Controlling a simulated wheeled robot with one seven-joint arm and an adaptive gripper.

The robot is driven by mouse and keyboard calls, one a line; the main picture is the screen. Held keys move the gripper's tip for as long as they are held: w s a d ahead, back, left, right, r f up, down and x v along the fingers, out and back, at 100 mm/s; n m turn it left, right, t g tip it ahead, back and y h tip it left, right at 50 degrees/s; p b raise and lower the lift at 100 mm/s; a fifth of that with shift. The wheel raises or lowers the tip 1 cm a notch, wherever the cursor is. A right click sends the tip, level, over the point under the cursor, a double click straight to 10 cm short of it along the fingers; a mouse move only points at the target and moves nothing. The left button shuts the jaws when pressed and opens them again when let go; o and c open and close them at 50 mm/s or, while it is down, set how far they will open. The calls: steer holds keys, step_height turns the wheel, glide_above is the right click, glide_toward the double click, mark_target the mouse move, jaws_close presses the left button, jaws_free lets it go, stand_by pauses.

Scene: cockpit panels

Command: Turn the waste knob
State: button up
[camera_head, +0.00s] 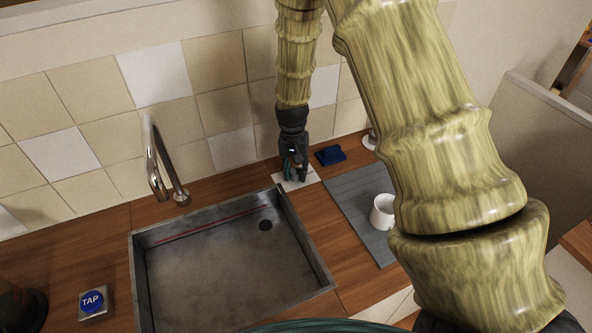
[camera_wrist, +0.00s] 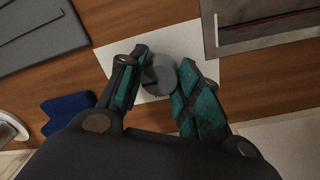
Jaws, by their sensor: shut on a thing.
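The waste knob is a grey round knob (camera_wrist: 160,72) on a white square plate (camera_wrist: 190,45) set on the wooden counter. In the wrist view my gripper (camera_wrist: 158,84) has its two teal-padded fingers on either side of the knob, shut on it. In the head view my gripper (camera_head: 293,168) points down over the white plate (camera_head: 296,183), at the back right corner of the sink. There the fingers hide most of the knob.
The metal sink (camera_head: 200,285) with a dark drain lies to the left, under a curved tap (camera_head: 160,165). A blue block (camera_head: 330,155), a grey ribbed mat (camera_head: 350,205) and a white cup (camera_head: 382,211) are to the right. A TAP button (camera_head: 92,301) sits front left.

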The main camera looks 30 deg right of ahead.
mark_target(294, 171)
steer(key=shift+m, duration=0.3)
steer(key=o, duration=1)
steer(key=shift+o, duration=0.2)
step_height(294, 171, up, 12)
steer(key=shift+w+a, duration=0.15)
stand_by(0.5)
